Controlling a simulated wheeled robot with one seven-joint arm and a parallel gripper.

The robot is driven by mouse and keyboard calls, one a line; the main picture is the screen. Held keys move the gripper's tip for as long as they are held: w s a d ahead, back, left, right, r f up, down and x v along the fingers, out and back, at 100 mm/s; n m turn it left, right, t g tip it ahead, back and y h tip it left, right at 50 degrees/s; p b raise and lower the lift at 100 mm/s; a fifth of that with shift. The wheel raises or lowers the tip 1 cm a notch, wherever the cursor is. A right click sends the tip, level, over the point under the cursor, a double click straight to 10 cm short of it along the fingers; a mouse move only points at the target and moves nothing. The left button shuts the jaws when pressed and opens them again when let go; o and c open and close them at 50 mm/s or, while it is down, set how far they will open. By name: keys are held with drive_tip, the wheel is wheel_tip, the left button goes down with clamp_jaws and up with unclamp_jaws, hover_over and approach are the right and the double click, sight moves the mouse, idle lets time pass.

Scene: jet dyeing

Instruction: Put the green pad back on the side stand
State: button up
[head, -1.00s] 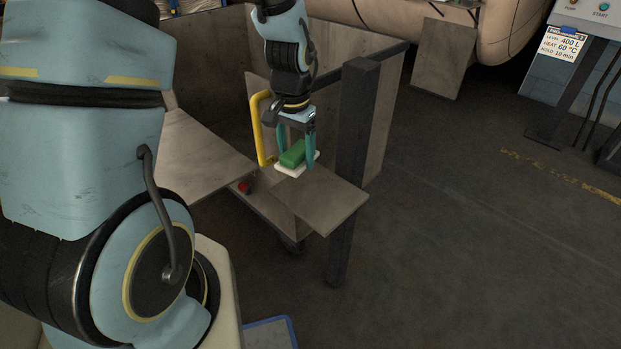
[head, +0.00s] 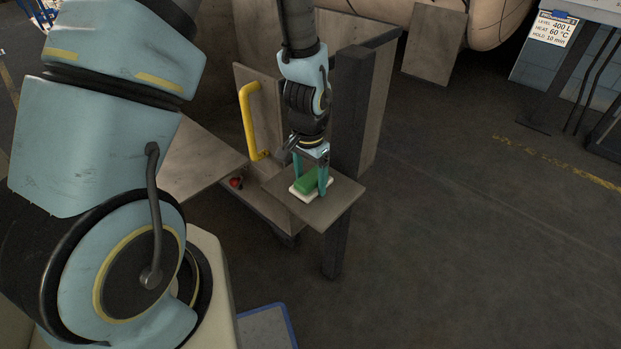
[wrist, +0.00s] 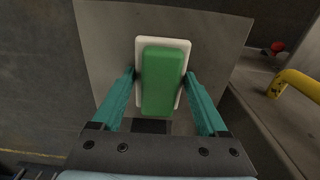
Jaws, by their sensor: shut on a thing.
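The green pad (head: 307,181) is a green block on a white, wider base. My gripper (head: 311,184) points down and is shut on it, one teal finger on each side. In the wrist view the green pad (wrist: 162,85) sits between the fingers, its white base (wrist: 185,45) showing around the far end. The side stand (head: 338,205) is a small flat grey plate directly under the pad; it also shows in the wrist view (wrist: 105,45). The pad looks level and very close to the plate. I cannot tell whether it touches.
A dark upright post (head: 349,125) stands just behind the plate. A yellow handle (head: 249,122) rises to the left, and a red knob (head: 236,183) sits low beside it. Open floor (head: 450,230) lies to the right.

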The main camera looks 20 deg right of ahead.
sight(309, 178)
drive_tip(key=shift+f, duration=0.15)
drive_tip(key=o, duration=1.5)
wheel_tip(309, 178, up, 12)
drive_tip(key=a+r+n, duration=0.2)
drive_tip(key=a+n, duration=0.1)
drive_tip(key=a, duration=0.5)
drive_tip(key=w+a+r+n+t, duration=0.1)
drive_tip(key=a+r+n, duration=0.2)
drive_tip(key=a, duration=0.5)
drive_tip(key=a+r+n, duration=0.3)
drive_tip(key=a+n, duration=0.2)
drive_tip(key=a, duration=0.4)
drive_tip(key=shift+w, duration=0.2)
